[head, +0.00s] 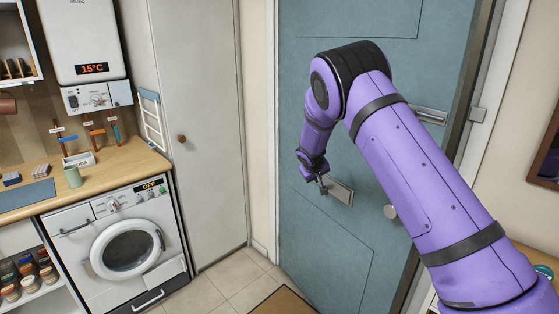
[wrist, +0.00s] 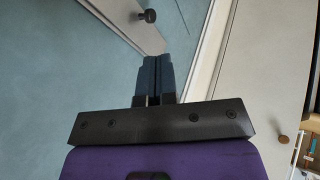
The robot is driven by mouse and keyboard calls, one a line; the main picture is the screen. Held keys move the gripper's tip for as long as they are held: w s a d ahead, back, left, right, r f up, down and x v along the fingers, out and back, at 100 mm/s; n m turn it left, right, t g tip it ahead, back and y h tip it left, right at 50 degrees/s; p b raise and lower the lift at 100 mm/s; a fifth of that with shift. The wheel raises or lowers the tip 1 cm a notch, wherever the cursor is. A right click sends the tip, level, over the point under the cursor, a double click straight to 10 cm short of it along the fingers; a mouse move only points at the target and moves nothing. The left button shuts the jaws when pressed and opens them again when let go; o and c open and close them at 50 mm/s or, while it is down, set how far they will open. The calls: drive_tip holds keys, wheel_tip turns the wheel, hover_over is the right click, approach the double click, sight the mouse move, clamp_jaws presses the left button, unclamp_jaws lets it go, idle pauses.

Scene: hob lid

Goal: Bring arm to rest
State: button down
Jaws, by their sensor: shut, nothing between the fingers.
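My purple arm reaches across the right side of the head view, bent at a black joint. My gripper (head: 322,186) hangs at its end in front of a blue-grey door (head: 325,245). In the wrist view my gripper (wrist: 157,62) has its two dark fingers together, with nothing between them. A metal plate (head: 341,192) on the door shows just behind the gripper in the head view. I cannot tell whether the fingers touch it.
A lever handle (head: 430,115) and a round knob (head: 390,212) are on the door near my arm. A tall cabinet (head: 205,120), a washing machine (head: 125,245) and a wooden worktop (head: 120,165) stand left. A brown mat (head: 283,302) lies on the tiled floor.

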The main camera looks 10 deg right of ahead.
drive_tip(key=s+d+r+m+y, duration=0.1)
drive_tip(key=s+d+r, duration=0.2)
drive_tip(key=s+r, duration=0.95)
drive_tip(key=s+d+r+m+y, duration=0.1)
drive_tip(key=s+d+r+m, duration=0.1)
drive_tip(key=s+r, duration=1.1)
drive_tip(key=s+a+r, duration=0.1)
drive_tip(key=s+r, duration=0.1)
drive_tip(key=s, duration=1.3)
drive_tip(key=s+r+y, duration=0.1)
drive_tip(key=s+r, duration=0.1)
drive_tip(key=s, duration=1.4)
drive_tip(key=shift+a+r+g+y, duration=0.2)
drive_tip(key=shift+a+g+y, duration=0.1)
drive_tip(key=shift+a+g, duration=0.1)
drive_tip(key=shift+d, duration=0.1)
